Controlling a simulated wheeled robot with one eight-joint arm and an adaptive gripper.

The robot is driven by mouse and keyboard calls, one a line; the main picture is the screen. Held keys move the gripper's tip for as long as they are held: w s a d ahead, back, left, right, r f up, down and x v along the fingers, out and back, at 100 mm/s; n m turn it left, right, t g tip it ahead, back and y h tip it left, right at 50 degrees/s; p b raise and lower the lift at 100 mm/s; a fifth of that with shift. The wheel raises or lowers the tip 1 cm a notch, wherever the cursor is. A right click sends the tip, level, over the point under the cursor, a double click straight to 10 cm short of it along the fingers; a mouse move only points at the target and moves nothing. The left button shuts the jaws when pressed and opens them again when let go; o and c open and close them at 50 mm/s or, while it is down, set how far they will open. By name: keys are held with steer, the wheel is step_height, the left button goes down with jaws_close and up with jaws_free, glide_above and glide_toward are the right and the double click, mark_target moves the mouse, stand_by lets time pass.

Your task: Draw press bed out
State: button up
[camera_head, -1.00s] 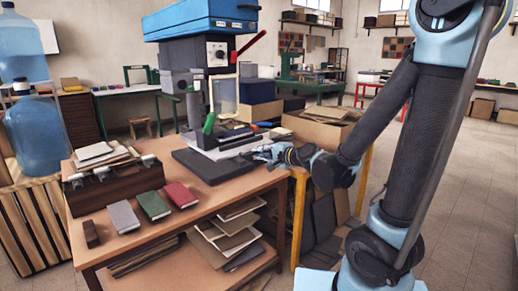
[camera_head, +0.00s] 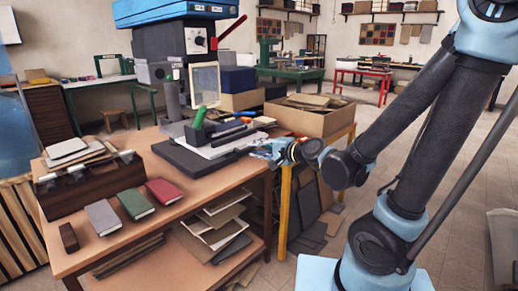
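The press, with a blue head (camera_head: 178,10) and a dark column, stands at the back of the wooden table. A dark flat slab (camera_head: 195,159) lies at its foot and juts toward the table's front, with a pale plate (camera_head: 215,150) on it; this looks like the press bed. A green handle (camera_head: 200,118) stands up near the plate. My gripper (camera_head: 262,150) is at the right end of the bed, low over the table edge. It looks close to the bed's right edge, but contact cannot be made out. Its fingers are too small and dark to read.
Grey, green and red books (camera_head: 134,204) lie at the table's front left, beside a dark wooden rack (camera_head: 90,183). A cardboard box (camera_head: 308,118) stands behind my wrist on a yellow-legged stand. Boards fill the lower shelf (camera_head: 215,240).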

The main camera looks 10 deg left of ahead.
steer(key=shift+o, duration=0.7)
steer(key=shift+r, duration=0.1)
steer(key=v, duration=1.1)
steer(key=shift+d, duration=0.4)
steer(key=shift+s, duration=0.15)
stand_by(0.3)
steer(key=s+d+f+n+g+h, duration=0.2)
steer(key=d+f+h, duration=0.2)
steer(key=d, duration=0.5)
steer(key=s+d+f+n+g+h, duration=0.2)
steer(key=d+f+h, duration=0.3)
steer(key=d, duration=0.4)
steer(key=s+d+f+n+g+h, duration=0.1)
steer(key=d+f+h, duration=0.3)
steer(key=d, duration=0.5)
steer(key=shift+s+d+f+n+g, duration=0.25)
steer(key=shift+s+f+n+g, duration=0.2)
steer(key=shift+s+n, duration=0.3)
